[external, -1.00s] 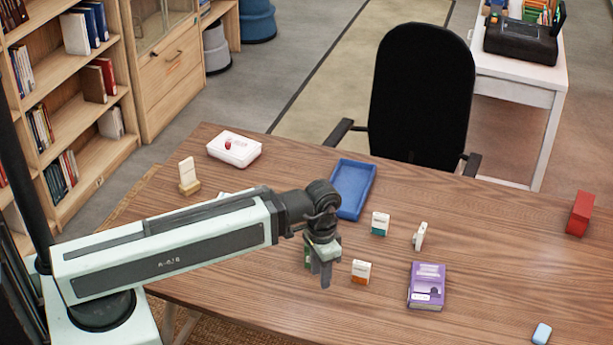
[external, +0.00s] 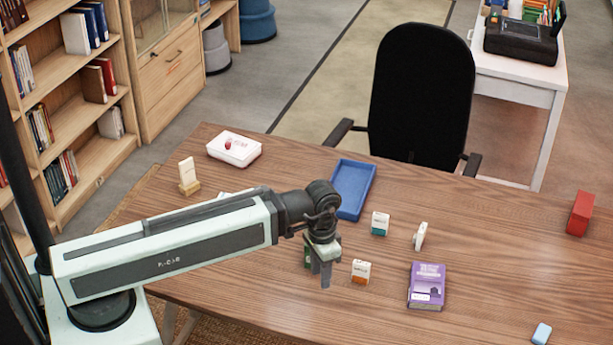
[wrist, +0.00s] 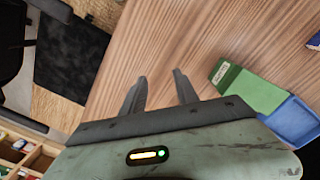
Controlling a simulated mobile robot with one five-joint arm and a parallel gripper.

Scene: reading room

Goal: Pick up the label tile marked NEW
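Several small label tiles stand on the wooden table; their print is too small to read, so I cannot tell which is marked NEW. A white tile with an orange base (external: 361,272) stands just right of my gripper (external: 325,281). A white tile with a teal base (external: 380,224) stands farther back, and a plain white tile (external: 420,236) is right of that. In the wrist view a green block with a pale label (wrist: 245,88) lies right of my gripper (wrist: 160,82). My fingers are apart with nothing between them, pointing down over the table.
A blue tray (external: 341,206) lies behind my gripper; a purple book (external: 427,285) lies to the right. A white box (external: 234,153) and a wooden stand (external: 189,187) are at the back left. A red box (external: 580,213) and blue eraser-like block (external: 542,333) are far right.

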